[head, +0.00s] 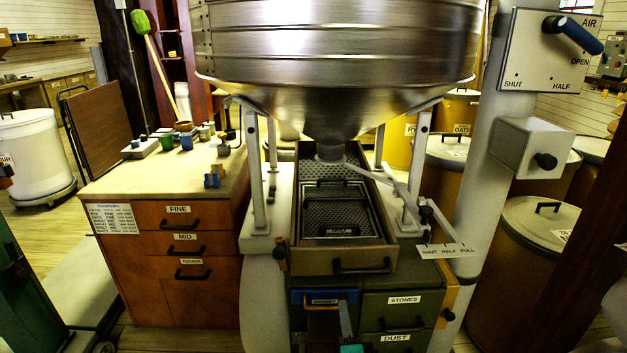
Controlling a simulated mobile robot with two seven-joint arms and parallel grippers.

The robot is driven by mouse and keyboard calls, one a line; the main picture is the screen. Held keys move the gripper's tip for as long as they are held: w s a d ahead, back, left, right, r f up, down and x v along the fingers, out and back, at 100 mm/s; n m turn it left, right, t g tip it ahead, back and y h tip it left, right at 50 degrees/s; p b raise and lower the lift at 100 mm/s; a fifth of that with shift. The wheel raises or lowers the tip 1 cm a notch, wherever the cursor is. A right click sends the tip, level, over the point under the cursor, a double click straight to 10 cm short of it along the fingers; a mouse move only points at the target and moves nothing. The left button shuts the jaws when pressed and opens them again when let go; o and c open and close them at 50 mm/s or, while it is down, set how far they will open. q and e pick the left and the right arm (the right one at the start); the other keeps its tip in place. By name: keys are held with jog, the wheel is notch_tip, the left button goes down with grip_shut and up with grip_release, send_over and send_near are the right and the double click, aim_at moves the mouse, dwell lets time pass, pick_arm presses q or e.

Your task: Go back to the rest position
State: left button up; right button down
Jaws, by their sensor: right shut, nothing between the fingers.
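My left gripper is not in view.
The steel hopper stands over a screen tray (337,262) in the middle. A drawer chest with small pots is on the left. A grey pipe (478,190) with a lever box (545,50) and a lidded barrel (535,225) stand on the right, beside a dark post (585,240).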

jog(key=s+d+f+n+g+y+p, duration=0.1)
jog(key=s+d+f+n+g+p, duration=0.25)
jog(key=s+f+n, duration=0.45)
jog(key=s+d+f+n+g+p, duration=0.2)
jog(key=s+f+n+g, duration=0.25)
jog(key=s+f, duration=0.75)
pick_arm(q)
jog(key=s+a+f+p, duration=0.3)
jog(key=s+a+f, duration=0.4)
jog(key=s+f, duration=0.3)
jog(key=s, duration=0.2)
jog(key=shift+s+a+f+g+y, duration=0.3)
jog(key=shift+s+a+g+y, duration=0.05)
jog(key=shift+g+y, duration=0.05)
pick_arm(e)
jog(key=s+d+f+n+g, duration=0.2)
jog(key=s+d, duration=0.1)
jog(key=s, duration=0.4)
jog(key=s+d+f+n+g+h, duration=0.1)
jog(key=s+d+f+n+g, duration=0.1)
jog(key=s, duration=0.5)
jog(key=s+d+f+n+g+h, duration=0.1)
jog(key=s+d+f+n+g, duration=0.1)
jog(key=s+d, duration=0.3)
jog(key=s+f+g, duration=0.1)
jog(key=s, duration=0.2)
jog(key=shift+f+n, duration=0.35)
jog(key=shift+f, duration=0.05)
